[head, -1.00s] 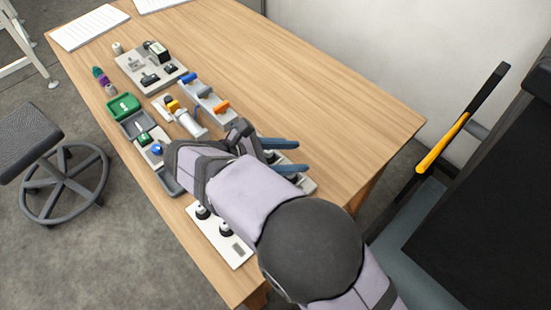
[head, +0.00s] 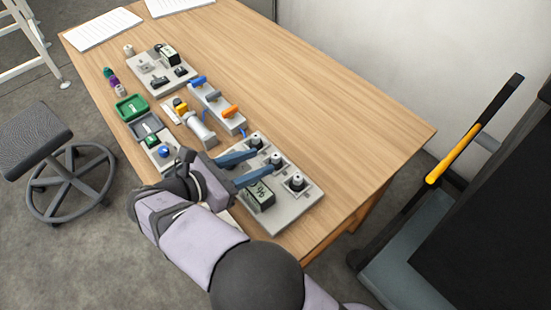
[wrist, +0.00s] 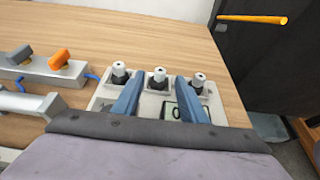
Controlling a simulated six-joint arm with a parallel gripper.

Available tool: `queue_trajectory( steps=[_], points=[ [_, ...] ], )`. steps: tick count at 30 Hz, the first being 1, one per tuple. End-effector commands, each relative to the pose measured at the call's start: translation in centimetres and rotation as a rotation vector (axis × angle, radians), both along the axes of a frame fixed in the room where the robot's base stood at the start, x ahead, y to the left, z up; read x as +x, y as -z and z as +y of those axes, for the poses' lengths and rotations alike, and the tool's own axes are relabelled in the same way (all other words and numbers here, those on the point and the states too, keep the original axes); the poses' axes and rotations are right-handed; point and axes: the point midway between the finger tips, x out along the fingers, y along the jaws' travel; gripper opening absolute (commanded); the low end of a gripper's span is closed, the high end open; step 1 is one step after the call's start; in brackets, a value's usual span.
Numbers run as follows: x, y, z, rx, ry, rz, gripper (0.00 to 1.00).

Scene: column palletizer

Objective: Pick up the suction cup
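Three small black parts with white tops, which look like suction cups, stand upright in a row on a pale grey plate (head: 306,203). They are the left cup (wrist: 120,72), the middle cup (wrist: 158,77) and the right cup (wrist: 199,82). In the head view these are the far cup (head: 256,141), the middle cup (head: 276,160) and the near cup (head: 297,181). My gripper (head: 263,160) is open and empty, its two blue fingers pointing toward the row. In the wrist view the fingers lie on either side of the middle cup; I cannot tell the remaining distance.
A small display box (head: 261,195) sits on the plate beside the fingers. A fixture with blue and orange levers (head: 217,107) and a grey cylinder (head: 200,130) are beyond. Green tray (head: 132,107) and stool (head: 36,137) are at left. The table's right side (head: 350,130) is clear.

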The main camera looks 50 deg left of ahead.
Motion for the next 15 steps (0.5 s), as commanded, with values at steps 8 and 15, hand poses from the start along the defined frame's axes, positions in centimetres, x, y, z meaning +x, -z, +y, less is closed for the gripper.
queue_trajectory(
  steps=[8, 15],
  points=[
    [2.6, 1.1, -0.1, -0.003, 0.004, -0.001, 0.39],
    [4.5, 2.1, -0.1, 0.000, 0.002, 0.000, 0.39]
  ],
)
